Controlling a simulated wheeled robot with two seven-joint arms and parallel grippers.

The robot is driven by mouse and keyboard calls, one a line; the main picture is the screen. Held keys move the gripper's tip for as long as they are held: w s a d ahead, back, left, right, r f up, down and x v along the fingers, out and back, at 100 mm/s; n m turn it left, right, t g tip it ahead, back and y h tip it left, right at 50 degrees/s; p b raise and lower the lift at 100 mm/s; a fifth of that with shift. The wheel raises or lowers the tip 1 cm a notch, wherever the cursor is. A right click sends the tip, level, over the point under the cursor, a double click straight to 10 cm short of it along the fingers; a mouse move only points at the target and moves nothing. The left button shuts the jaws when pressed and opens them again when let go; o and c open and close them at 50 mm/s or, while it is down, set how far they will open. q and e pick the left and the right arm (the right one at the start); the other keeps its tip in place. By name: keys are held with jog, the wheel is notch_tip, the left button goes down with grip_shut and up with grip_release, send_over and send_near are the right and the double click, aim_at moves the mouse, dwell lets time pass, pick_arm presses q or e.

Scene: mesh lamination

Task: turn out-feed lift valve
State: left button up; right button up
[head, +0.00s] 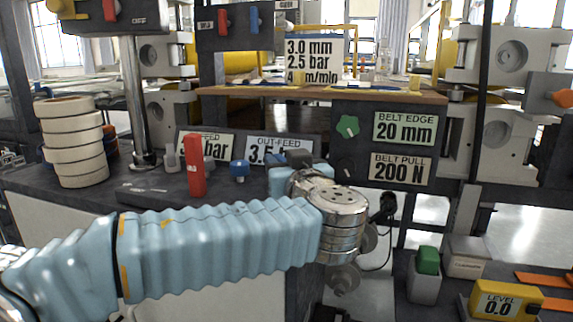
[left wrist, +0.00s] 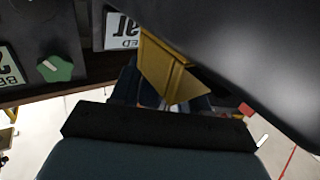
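The out-feed label (head: 278,149) stands on the dark bench, partly covered by my left gripper. A small blue knob (head: 239,170) stands in front of its left end; I cannot tell for sure that it is the out-feed lift valve. My left gripper (head: 290,160) is at the right end of the label, at the end of my blue-sleeved arm. Its fingertips are hidden behind the wrist, so its opening cannot be told. In the left wrist view, a yellow piece (left wrist: 170,65) shows beyond a dark bar, and no clear grip shows. My right gripper is out of view.
A red upright block (head: 194,165) stands before the in-feed label (head: 215,147), left of the blue knob. Stacked cream rings (head: 72,142) are at left. A green knob (head: 347,127) is on the panel right of my gripper. A metal post (head: 137,85) rises behind.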

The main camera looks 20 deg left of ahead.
pick_arm(q)
jog(key=b+v, duration=0.2)
jog(key=v, duration=1.1)
jog(key=shift+s+d, duration=0.25)
jog(key=shift+s, duration=0.05)
